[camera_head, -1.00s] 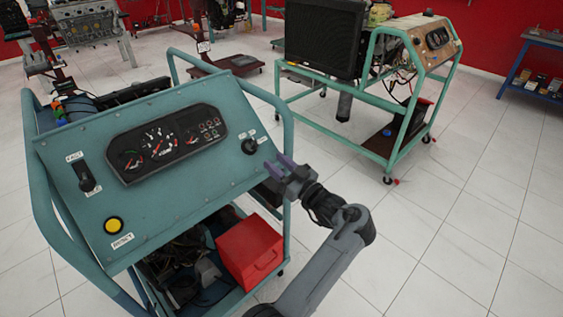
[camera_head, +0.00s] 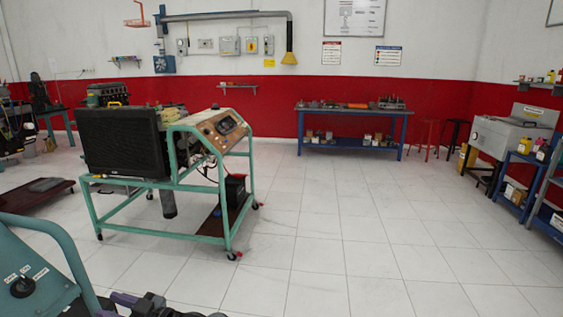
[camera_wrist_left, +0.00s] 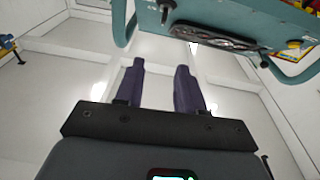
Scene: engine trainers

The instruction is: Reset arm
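My left gripper (camera_head: 112,304) shows at the bottom left of the head view, cut off by the lower edge. It is just right of the near teal engine trainer (camera_head: 50,290), whose panel corner has a black rotary switch (camera_head: 22,287). In the left wrist view the two purple fingers of my left gripper (camera_wrist_left: 160,72) stand apart with bare floor between them. The gripper is open and empty. The trainer's teal panel (camera_wrist_left: 240,20) crosses the top of that view, apart from the fingers. My right gripper is in neither view.
A second teal-framed trainer with a black radiator (camera_head: 122,142) stands on casters beyond. A blue workbench (camera_head: 352,122) lines the red back wall. A white sink unit (camera_head: 510,135) and blue shelves stand at right. The tiled floor in the middle is clear.

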